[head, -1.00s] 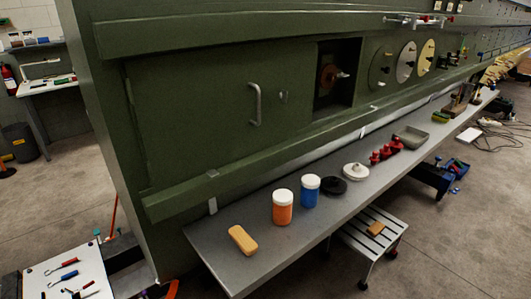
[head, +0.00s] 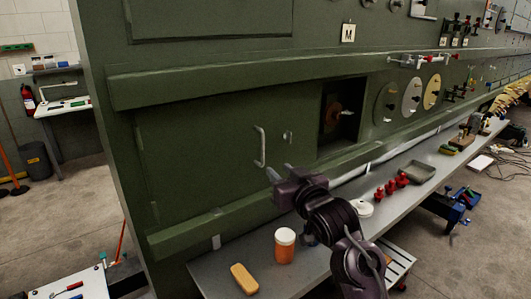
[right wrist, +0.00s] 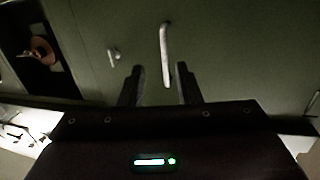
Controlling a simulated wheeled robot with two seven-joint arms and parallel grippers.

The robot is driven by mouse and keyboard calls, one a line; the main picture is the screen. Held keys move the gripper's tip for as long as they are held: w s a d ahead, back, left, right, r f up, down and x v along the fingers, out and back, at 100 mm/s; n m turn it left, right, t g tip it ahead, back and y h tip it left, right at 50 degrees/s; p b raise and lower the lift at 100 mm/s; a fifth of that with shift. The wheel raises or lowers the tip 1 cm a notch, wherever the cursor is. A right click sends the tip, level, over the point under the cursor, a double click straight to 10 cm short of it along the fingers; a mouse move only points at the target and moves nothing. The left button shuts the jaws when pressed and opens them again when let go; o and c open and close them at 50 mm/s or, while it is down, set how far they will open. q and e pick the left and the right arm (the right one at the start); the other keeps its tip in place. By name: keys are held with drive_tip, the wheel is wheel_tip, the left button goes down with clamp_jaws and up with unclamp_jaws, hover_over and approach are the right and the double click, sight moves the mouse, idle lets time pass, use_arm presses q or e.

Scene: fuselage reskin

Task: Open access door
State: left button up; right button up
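The access door (head: 205,145) is a green panel in the green fuselage wall and looks shut. Its silver bar handle (head: 261,146) stands upright near the door's right side, with a small latch (head: 287,136) to the right of it. My right gripper (head: 277,171) is in front of the door, just below the handle. In the right wrist view the right gripper (right wrist: 160,85) is open, its fingers apart on either side of the handle's lower end (right wrist: 166,55). I cannot tell whether the handle is between the fingertips in depth. My left gripper is not in view.
A grey shelf (head: 215,268) runs below the door, holding a tan block (head: 244,279), an orange jar (head: 285,246), red pieces (head: 391,186) and a grey tray (head: 417,171). An open recess (head: 341,112) lies right of the door. A ledge (head: 190,235) runs beneath it.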

sight(263, 150)
drive_tip(key=shift+t+y, duration=0.3)
drive_tip(key=w+a+p, duration=0.1)
drive_tip(key=w, duration=0.1)
drive_tip(key=w+a+r, duration=0.1)
drive_tip(key=w, duration=0.1)
drive_tip(key=w+a+r+p, duration=0.1)
drive_tip(key=w, duration=0.1)
drive_tip(key=shift+w+a+p, duration=0.1)
drive_tip(key=shift+a+p, duration=0.05)
drive_tip(key=shift+p, duration=0.2)
drive_tip(key=shift+w+a, duration=0.25)
drive_tip(key=shift+w, duration=0.3)
drive_tip(key=shift+c, duration=0.4)
clamp_jaws()
drive_tip(key=shift+f, duration=0.1)
